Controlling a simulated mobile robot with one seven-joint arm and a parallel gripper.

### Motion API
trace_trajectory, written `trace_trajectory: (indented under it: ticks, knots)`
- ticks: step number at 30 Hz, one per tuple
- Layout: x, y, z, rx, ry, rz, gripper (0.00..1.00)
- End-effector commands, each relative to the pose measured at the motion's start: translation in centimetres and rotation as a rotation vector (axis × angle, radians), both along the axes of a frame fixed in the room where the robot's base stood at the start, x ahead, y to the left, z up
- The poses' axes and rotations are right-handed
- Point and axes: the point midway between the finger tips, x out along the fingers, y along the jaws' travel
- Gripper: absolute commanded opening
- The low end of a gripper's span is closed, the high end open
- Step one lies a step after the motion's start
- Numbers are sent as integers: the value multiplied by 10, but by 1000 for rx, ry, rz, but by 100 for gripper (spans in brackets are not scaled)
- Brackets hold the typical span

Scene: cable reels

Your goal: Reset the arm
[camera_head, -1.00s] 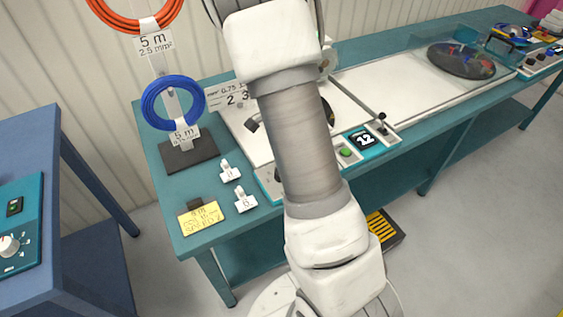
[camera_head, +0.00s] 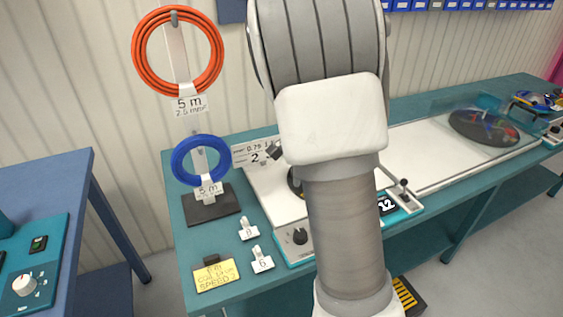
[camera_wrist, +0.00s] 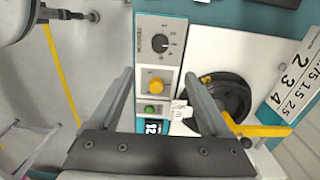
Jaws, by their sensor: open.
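My gripper (camera_wrist: 162,97) shows in the wrist view with its two grey fingers wide apart and nothing between them. It is above the teal bench's machine panel, which carries a dark knob (camera_wrist: 160,43), a yellow button (camera_wrist: 156,85) and a green button (camera_wrist: 150,108). A black reel (camera_wrist: 228,96) lies beside the right finger and is partly hidden by it. In the head view my arm stands upright across the middle and hides part of the machine; my gripper is not visible there.
A stand holds an orange cable coil (camera_head: 136,50) and a blue cable coil (camera_head: 177,165). A yellow note (camera_head: 216,275) and two small white tags (camera_head: 262,260) lie on the teal bench (camera_head: 192,238). A blue table (camera_head: 75,185) is at left. A dark disc (camera_head: 484,127) lies far right.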

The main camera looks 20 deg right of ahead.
Motion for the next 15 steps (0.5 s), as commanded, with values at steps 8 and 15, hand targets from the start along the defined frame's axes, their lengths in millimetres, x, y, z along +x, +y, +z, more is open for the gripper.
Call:
trace_trajectory:
  ticks: [8,15]
  knots:
    - [-5,8,12,17,-23,58,80]
    - [-34,44,61,58,-131,350,80]
